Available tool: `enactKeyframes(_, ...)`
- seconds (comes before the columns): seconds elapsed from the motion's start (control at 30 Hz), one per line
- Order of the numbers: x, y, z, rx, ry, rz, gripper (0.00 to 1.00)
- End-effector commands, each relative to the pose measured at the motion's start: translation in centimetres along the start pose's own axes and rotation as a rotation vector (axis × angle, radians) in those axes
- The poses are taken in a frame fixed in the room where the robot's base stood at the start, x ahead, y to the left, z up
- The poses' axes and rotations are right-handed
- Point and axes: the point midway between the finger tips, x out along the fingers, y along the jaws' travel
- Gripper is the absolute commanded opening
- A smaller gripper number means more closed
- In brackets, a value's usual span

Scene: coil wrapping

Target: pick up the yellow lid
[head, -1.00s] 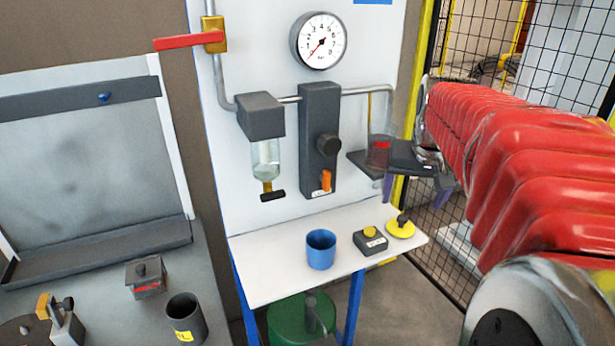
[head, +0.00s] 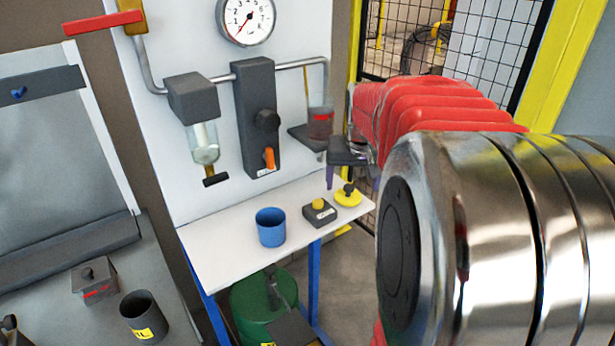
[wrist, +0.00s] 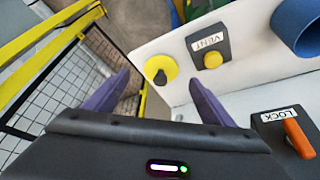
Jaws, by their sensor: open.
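The yellow lid (head: 348,195) is a flat yellow disc with a dark knob, lying on the right end of the white shelf (head: 215,262). In the wrist view the lid (wrist: 160,71) lies near the shelf's edge, ahead of my fingers and between their lines. My gripper (wrist: 158,92) is open and empty, with its two purple fingers spread wide. In the head view my gripper (head: 352,180) hangs at the shelf's right end, close to the lid; its fingers are partly hidden and the height gap is hard to judge.
A dark box with a yellow VENT button (head: 319,211) sits just left of the lid, and a blue cup (head: 270,227) stands farther left. The wall panel holds a block with an orange LOCK lever (wrist: 298,138). A mesh fence (wrist: 60,90) with yellow rails stands beside the shelf.

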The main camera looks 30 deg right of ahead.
Motion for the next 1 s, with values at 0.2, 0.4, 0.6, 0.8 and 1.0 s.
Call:
enactKeyframes(0.2, 1.1, 0.0, 0.0, 0.0, 0.0, 0.0, 0.77)
enactKeyframes(0.4, 1.1, 0.0, 0.0, 0.0, 0.0, 0.0, 0.77)
enactKeyframes(0.6, 2.0, -0.1, -0.1, 0.0, -0.002, 0.0, 0.77)
enactKeyframes(0.8, 4.6, -0.4, -0.3, 0.0, -0.003, 0.0, 0.77)
enactKeyframes(1.0, 6.2, -0.4, -0.4, 0.0, 0.0, 0.0, 0.77)
